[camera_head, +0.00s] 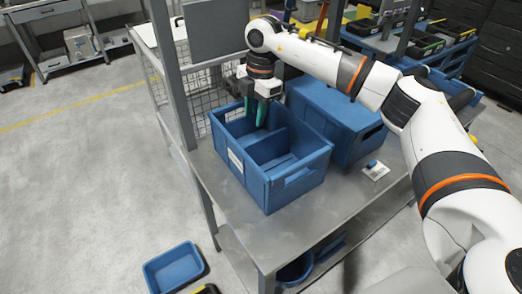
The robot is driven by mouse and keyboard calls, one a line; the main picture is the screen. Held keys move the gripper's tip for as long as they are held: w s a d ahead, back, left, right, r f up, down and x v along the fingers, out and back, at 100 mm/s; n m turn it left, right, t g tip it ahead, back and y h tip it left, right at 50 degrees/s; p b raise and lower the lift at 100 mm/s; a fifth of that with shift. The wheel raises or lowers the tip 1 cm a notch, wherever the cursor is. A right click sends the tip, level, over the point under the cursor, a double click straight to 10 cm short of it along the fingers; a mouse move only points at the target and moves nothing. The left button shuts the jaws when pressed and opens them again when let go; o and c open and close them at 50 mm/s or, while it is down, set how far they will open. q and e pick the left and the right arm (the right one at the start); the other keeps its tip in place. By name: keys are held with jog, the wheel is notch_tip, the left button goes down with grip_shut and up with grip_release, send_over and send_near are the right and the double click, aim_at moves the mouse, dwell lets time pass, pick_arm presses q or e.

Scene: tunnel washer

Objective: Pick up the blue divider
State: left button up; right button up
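A blue crate (249,187) stands on the grey metal table, with a white label on its left side and a hand slot in its near right side. A blue divider (262,143) stands across the inside of the crate and splits it into compartments. My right gripper (255,118), with teal fingers, points down into the far part of the crate. Its two fingers are apart and nothing shows between them. The fingertips are close to the divider; I cannot tell if they touch it. My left gripper is not in view.
A second blue crate (330,107) stands right behind the first. A small white card with a blue piece (375,171) lies on the table (316,212). A grey post (168,70) and wire mesh stand at the left. A blue tray (174,268) lies on the floor.

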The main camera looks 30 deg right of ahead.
jog(key=d+m+h+b, duration=0.1)
jog(key=d+b, duration=0.1)
jog(key=d, duration=0.2)
send_over(266, 162)
jog(key=shift+w+d+f, duration=0.1)
jog(key=shift+w+f, duration=0.05)
jog(key=shift+f, duration=3.25)
jog(key=shift+w+f, duration=0.15)
jog(key=shift+f, duration=3.2)
grip_shut()
